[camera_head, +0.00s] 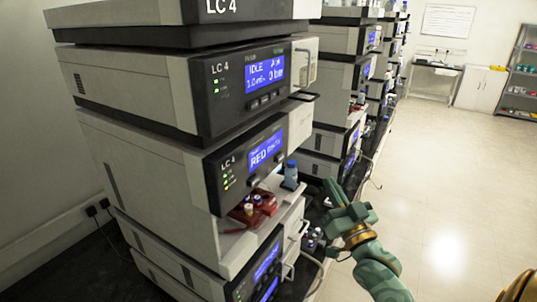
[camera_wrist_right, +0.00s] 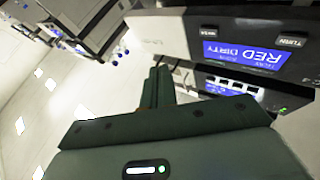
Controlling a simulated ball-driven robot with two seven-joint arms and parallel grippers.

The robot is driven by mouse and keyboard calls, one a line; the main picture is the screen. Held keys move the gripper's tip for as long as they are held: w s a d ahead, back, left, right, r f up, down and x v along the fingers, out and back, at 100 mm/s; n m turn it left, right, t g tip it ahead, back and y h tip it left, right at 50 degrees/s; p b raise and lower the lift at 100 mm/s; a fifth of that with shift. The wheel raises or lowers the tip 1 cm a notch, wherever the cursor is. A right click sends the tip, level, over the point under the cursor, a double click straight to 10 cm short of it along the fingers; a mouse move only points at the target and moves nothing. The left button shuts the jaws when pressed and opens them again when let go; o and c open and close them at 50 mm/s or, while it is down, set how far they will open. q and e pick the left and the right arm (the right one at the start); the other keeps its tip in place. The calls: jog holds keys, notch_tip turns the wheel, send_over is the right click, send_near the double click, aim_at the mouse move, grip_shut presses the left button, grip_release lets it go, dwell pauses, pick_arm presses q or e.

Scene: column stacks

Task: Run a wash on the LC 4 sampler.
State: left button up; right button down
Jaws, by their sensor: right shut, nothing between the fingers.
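The LC 4 sampler (camera_head: 228,172) is a module in the near stack, with a blue screen (camera_head: 265,149) reading "RED" and what looks like "DIRTY". Two dark buttons sit below the screen. The right wrist view shows the screen (camera_wrist_right: 243,54) upside down, reading "RED DIRTY", with a label that looks like "WASH" (camera_wrist_right: 208,32) and one reading "TURN" (camera_wrist_right: 295,41). My green right gripper (camera_head: 331,185) is shut and empty, right of the sampler and apart from it. Its fingers (camera_wrist_right: 158,84) are together in the right wrist view. My left gripper is not in view.
A red tray with vials (camera_head: 252,210) sits in the open bay under the sampler panel, with a blue-capped bottle (camera_head: 290,175) beside it. An LC 4 pump (camera_head: 222,88) reading "IDLE" is above. More stacks (camera_head: 345,75) recede behind. The floor at right is clear.

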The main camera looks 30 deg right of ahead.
aim_at(280, 157)
jog(key=r, duration=0.1)
jog(key=a+r+t, duration=0.1)
jog(key=r, duration=0.1)
jog(key=shift+s+a+r+m, duration=0.15)
jog(key=shift+s+r+m, duration=0.15)
jog(key=shift+r+m, duration=0.1)
jog(key=shift+w+f, duration=0.1)
jog(key=w+a+b, duration=0.1)
jog(key=w+a, duration=0.3)
jog(key=w, duration=0.3)
jog(key=shift+w, duration=0.35)
jog(key=shift+a, duration=0.1)
dwell(1.6)
jog(key=shift+w+a, duration=0.15)
jog(key=shift+w, duration=0.2)
